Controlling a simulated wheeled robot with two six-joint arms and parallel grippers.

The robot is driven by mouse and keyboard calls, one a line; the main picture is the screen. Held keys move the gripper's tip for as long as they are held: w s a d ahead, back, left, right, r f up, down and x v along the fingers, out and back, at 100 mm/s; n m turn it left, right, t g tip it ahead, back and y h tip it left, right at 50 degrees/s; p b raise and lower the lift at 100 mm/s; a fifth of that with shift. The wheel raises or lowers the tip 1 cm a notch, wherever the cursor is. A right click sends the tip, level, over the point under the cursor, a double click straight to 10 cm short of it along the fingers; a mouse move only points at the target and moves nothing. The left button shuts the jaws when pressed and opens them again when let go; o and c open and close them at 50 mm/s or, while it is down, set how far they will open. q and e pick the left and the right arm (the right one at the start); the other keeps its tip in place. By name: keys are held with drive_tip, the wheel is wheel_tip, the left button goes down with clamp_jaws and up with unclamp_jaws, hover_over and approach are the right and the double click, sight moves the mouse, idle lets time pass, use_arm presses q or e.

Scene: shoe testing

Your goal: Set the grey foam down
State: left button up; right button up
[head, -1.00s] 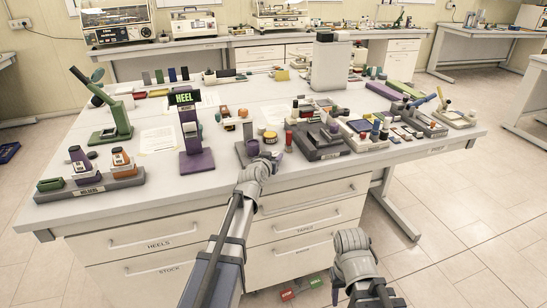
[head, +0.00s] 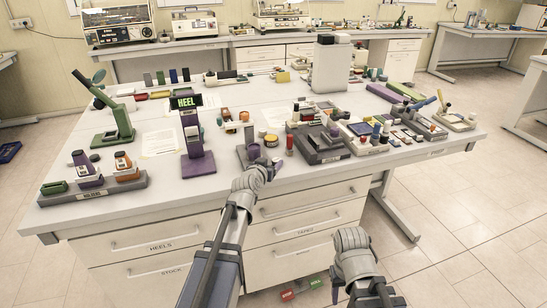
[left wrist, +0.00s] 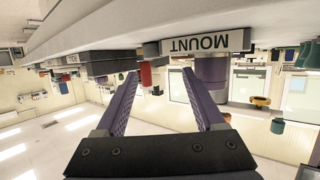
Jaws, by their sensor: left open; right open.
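My left gripper (head: 274,167) is at the table's front edge, beside a small grey mount (head: 242,156) with a purple-grey cylinder (head: 254,151) on it. In the left wrist view, which is upside down, the gripper's purple fingers (left wrist: 160,75) are spread with nothing between them. There the block lettered MOUNT (left wrist: 208,43) and its cylinder (left wrist: 211,76) stand close to the right finger. I cannot make out a separate grey foam; it may be hidden or part of the mount. My right gripper (head: 350,240) hangs low in front of the drawers, its fingers mostly hidden.
A red cylinder (head: 289,140) and a yellow tin (head: 270,140) stand just behind the left gripper. A purple HEEL stand (head: 198,160) is to the left, a dark tray (head: 322,150) of parts to the right. Bare tabletop (head: 225,185) lies left of the gripper.

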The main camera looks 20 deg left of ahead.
use_arm(q)
drive_tip(key=p+v, duration=0.2)
drive_tip(key=v, duration=0.5)
drive_tip(key=shift+s+d+r, duration=0.2)
drive_tip(key=shift+s, duration=0.15)
drive_tip(key=s+d+f+m+g+h, duration=0.1)
drive_tip(key=s+d+f+m+g, duration=0.1)
drive_tip(key=s+d+f+g, duration=0.45)
drive_tip(key=s+d+f+m+g+h, duration=0.1)
drive_tip(key=s+d+f+h, duration=0.2)
drive_tip(key=d, duration=0.6)
drive_tip(key=s+d+f+g+y, duration=0.1)
drive_tip(key=s+f+g+y, duration=0.1)
drive_tip(key=s, duration=0.5)
drive_tip(key=s+d+f+g+y, duration=0.1)
drive_tip(key=s+f+g+y, duration=0.2)
drive_tip(key=s+g, duration=0.2)
drive_tip(key=s, duration=0.3)
drive_tip(key=shift+d+f+m+y, duration=0.25)
drive_tip(key=shift+f+m+y, duration=0.05)
drive_tip(key=shift+f+m, duration=0.1)
